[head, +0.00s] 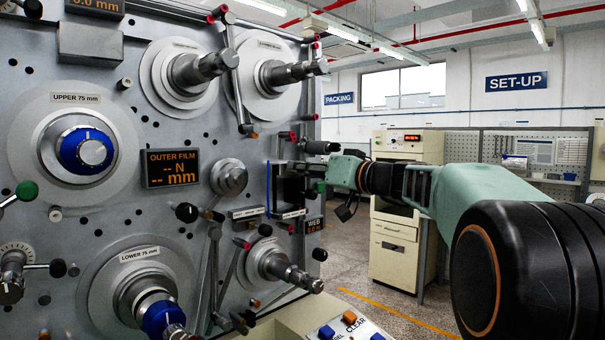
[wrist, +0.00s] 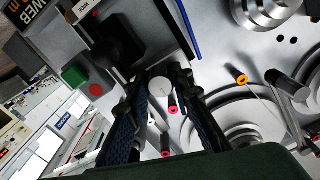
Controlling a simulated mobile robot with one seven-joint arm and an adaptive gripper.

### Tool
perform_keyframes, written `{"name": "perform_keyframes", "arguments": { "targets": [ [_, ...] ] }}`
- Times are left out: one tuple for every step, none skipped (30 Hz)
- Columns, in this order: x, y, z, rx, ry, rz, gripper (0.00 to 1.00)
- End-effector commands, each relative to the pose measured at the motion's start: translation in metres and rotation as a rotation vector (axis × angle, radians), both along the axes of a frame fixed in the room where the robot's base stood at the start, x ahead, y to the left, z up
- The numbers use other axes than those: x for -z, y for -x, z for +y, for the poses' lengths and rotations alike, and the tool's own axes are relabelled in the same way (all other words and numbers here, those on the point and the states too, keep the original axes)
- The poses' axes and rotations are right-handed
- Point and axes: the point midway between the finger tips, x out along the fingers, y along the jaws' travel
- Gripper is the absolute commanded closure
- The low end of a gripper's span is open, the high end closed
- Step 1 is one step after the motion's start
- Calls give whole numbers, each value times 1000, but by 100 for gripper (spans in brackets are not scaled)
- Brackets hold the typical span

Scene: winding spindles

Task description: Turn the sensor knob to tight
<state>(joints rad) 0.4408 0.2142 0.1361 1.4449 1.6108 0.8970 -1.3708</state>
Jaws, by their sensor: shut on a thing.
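In the wrist view a round pale grey knob (wrist: 160,88) sits between the fingertips of my gripper (wrist: 161,82). The two dark fingers are closed on it from both sides. I take it to be the sensor knob. I cannot read its tight mark or tell how far it is turned. In the head view my gripper (head: 304,168) is at the right edge of the grey machine panel, and the knob cannot be made out there.
The machine panel (head: 140,215) carries an outer film display (head: 171,168), a web display (head: 314,225) and several projecting spindles. In the wrist view a green button (wrist: 103,74) and red-capped rollers (wrist: 172,106) are close to the fingers.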

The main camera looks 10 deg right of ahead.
Motion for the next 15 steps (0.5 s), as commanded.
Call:
{"name": "perform_keyframes", "arguments": {
  "targets": [
    [2,0,0,0,-21,13,100],
    [3,0,0,0,-37,24,100],
    [3,0,0,0,-61,40,100],
    [3,0,0,0,-80,53,100],
    [3,0,0,-1,-101,66,100],
    [3,0,1,-1,-130,86,100],
    [3,0,1,-1,-153,101,100],
    [3,0,1,-1,-176,116,100],
    [3,0,1,-1,-206,136,100],
    [3,0,1,-1,-230,152,100],
    [2,0,1,-1,-254,168,100],
    [2,0,1,-1,-286,189,100],
    [2,0,0,-1,-310,206,100],
    [2,0,0,-1,-333,221,100],
    [2,0,0,-1,-366,243,100]
  ]
}}
